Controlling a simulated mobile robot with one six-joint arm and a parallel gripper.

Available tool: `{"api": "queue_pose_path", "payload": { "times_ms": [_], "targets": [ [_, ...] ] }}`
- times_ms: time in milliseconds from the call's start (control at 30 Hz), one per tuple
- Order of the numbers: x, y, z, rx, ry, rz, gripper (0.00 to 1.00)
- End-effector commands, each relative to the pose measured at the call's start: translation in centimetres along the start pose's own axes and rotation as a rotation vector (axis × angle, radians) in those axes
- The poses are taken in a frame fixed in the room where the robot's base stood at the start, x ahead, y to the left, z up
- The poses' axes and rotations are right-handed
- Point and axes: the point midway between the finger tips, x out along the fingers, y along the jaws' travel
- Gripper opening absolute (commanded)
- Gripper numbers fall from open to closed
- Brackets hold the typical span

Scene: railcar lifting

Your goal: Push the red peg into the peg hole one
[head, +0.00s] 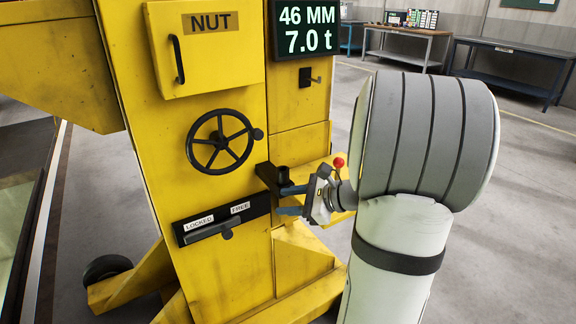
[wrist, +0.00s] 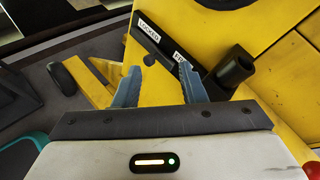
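A small red round head (head: 339,162) shows just above my wrist in the head view. A red patch (wrist: 313,170) is at the lower right corner of the wrist view. I cannot tell whether either is the red peg. My gripper (head: 282,200) is open, its blue fingers apart with nothing visible between them (wrist: 160,68). It is in front of the yellow column, beside a black bracket with a short dark tube (head: 281,173), which also shows in the wrist view (wrist: 237,66). I cannot identify peg hole one.
The yellow jack column (head: 245,285) carries a handwheel (head: 221,141), a NUT door (head: 207,55) and a display reading 46 MM, 7.0 t. A black LOCKED/FREE plate (head: 246,212) with a lever (head: 212,231) sits left of my gripper. Open floor lies to the right.

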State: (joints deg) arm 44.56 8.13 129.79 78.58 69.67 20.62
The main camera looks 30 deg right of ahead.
Motion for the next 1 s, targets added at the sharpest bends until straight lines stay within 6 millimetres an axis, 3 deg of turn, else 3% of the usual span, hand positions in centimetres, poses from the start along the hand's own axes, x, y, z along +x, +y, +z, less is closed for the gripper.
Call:
{"api": "queue_pose_path", "payload": {
  "times_ms": [33, 100, 200, 333, 467, 700, 1000],
  "targets": [
    [-1.1, -2.3, -3.8, 0.122, -0.031, -0.129, 0.37],
    [-3.4, -5.4, -7.2, 0.257, -0.081, -0.295, 0.37],
    [-7.0, -8.7, -11.4, 0.399, -0.145, -0.494, 0.37],
    [-10.6, -10.8, -15.0, 0.503, -0.204, -0.664, 0.37],
    [-11.8, -12.0, -16.3, 0.54, -0.228, -0.733, 0.37],
    [-9.2, -14.8, -16.3, 0.542, -0.232, -0.738, 0.37],
    [-7.2, -16.6, -16.2, 0.541, -0.23, -0.738, 0.37]
  ]
}}
